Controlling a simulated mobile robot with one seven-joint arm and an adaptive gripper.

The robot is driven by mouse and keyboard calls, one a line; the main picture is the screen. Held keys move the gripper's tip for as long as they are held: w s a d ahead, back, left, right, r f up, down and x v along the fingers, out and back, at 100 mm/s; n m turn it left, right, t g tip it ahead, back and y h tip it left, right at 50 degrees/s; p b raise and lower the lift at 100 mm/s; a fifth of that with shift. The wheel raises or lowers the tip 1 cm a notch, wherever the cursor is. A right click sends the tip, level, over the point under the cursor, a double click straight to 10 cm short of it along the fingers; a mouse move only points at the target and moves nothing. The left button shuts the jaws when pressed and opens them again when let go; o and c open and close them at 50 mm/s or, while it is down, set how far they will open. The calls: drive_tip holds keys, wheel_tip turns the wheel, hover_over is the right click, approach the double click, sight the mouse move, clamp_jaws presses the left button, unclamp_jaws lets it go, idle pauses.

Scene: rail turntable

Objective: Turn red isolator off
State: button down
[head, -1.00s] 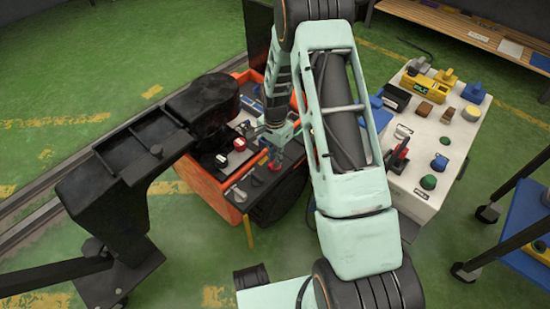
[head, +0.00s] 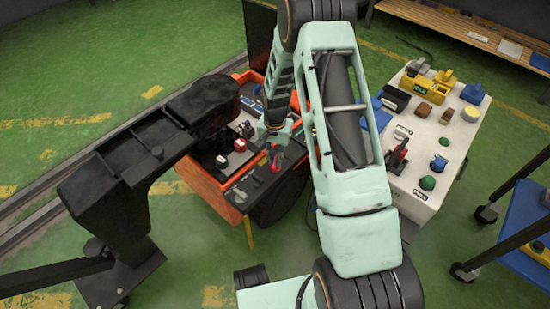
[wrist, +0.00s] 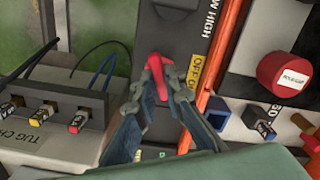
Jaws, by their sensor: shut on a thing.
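The red isolator handle (wrist: 158,84) stands on a dark panel (wrist: 180,38) in the wrist view. An orange label reading OFF lies just to its right. My gripper (wrist: 161,92) is shut on the handle, one finger on each side. The handle is tilted slightly from the picture's vertical. In the head view my gripper (head: 275,149) reaches down to the red handle (head: 275,164) at the near edge of the orange-sided unit (head: 206,184). The lower part of the handle and its base are partly hidden by the fingers.
A red knob with a white label (wrist: 284,72) sits right of the panel. A grey box with several small switches (wrist: 55,105) and loose cables lies left. A white control bench (head: 417,190) stands right of my arm. Green floor is clear in front.

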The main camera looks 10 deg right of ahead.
sight(275, 161)
drive_tip(key=n+p, duration=0.1)
drive_tip(key=n, duration=0.5)
drive_tip(key=shift+n, duration=0.3)
drive_tip(key=n+p, duration=0.1)
drive_tip(key=n, duration=0.5)
drive_tip(key=shift+n, duration=0.3)
drive_tip(key=c, duration=2)
unclamp_jaws()
wheel_tip(275, 161, up, 12)
drive_tip(key=shift+r, duration=0.1)
